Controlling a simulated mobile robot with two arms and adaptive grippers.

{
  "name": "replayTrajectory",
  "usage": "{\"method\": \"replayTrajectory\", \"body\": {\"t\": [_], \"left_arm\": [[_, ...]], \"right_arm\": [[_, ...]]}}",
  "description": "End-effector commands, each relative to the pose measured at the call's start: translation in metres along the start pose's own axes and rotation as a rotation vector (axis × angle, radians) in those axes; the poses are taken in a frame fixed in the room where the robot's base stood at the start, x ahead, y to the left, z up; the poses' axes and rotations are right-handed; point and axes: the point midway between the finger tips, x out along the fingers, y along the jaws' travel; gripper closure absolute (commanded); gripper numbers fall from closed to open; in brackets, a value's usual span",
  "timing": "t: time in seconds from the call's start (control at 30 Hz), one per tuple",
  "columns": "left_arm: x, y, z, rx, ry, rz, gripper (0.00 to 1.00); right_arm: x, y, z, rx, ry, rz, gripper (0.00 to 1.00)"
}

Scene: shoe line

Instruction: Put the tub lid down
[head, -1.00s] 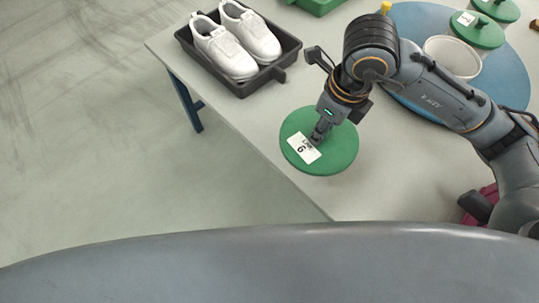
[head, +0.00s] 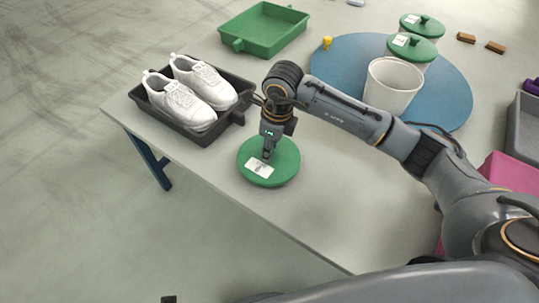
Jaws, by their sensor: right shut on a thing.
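A round green tub lid (head: 284,165) with a white label is at the table's near-left edge, in front of the shoe tray. My right gripper (head: 267,154) is shut on the lid from above, at its middle. The grip point is partly hidden by the fingers. The lid looks close to level; I cannot tell whether it touches the table (head: 335,205). A small dark part shows at the bottom edge of the view, but my left gripper is not clearly in view.
A black tray (head: 222,129) with white shoes (head: 180,101) stands behind the lid. A green tray (head: 265,29) lies at the back. A blue round board (head: 345,62) carries a white tub (head: 393,86); two more green lids (head: 412,48) are there. Bare table lies right of the lid.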

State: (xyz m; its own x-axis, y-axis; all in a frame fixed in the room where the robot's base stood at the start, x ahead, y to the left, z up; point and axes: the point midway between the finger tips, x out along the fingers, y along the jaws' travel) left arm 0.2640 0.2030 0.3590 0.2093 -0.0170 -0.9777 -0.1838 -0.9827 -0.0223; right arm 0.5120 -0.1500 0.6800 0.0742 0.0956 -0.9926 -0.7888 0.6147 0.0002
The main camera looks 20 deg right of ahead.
Motion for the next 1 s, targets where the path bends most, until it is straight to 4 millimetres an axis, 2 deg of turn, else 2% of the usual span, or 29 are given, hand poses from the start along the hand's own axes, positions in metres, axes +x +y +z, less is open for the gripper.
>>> {"method": "replayTrajectory", "body": {"t": [0.13, 0.33, 0.8, 0.83, 0.93, 1.0], "left_arm": [[-0.003, -0.001, -0.002, 0.000, 0.001, -0.001, 0.46], [-0.011, -0.001, -0.009, -0.001, 0.008, -0.001, 0.46], [-0.014, -0.001, -0.011, -0.002, 0.008, -0.002, 0.46], [-0.017, -0.001, -0.013, -0.002, 0.012, -0.002, 0.46], [-0.020, -0.001, -0.016, -0.002, 0.018, -0.002, 0.46], [-0.020, -0.001, -0.016, -0.002, 0.017, -0.002, 0.46]], "right_arm": [[0.010, -0.006, 0.002, 0.002, 0.002, 0.001, 1.00], [0.037, -0.005, -0.002, 0.001, 0.002, 0.001, 1.00], [0.040, -0.006, -0.002, 0.000, 0.000, -0.001, 1.00], [0.040, -0.006, -0.002, 0.000, 0.000, -0.001, 0.68], [0.040, -0.005, -0.002, 0.000, 0.000, -0.001, 0.48], [0.040, -0.005, -0.002, 0.000, 0.000, -0.001, 0.47]]}}
